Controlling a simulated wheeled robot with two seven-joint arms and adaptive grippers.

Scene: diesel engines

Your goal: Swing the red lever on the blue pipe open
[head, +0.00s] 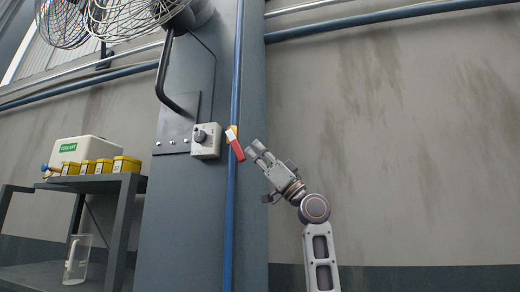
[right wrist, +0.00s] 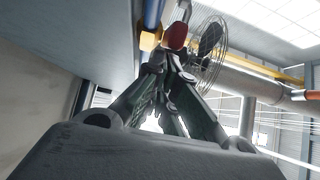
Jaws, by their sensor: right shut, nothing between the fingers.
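The red lever (head: 237,147) sits on a yellow valve body (head: 232,132) on the vertical blue pipe (head: 235,80). In the head view the lever slants down and to the right across the pipe. My right gripper (head: 253,148) is just right of the lever, shut and empty; whether it touches the lever I cannot tell. In the right wrist view the red lever end (right wrist: 176,36) shows just beyond the fingertips (right wrist: 172,58), beside the yellow valve part (right wrist: 148,41) and the blue pipe (right wrist: 153,12). My left gripper is not in view.
A grey control box (head: 207,140) with a knob is on the column left of the pipe. A wire fan (head: 125,15) hangs above. A shelf (head: 125,190) at left holds yellow boxes, a white container (head: 82,150) and a clear jug (head: 77,258). The wall at right is clear.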

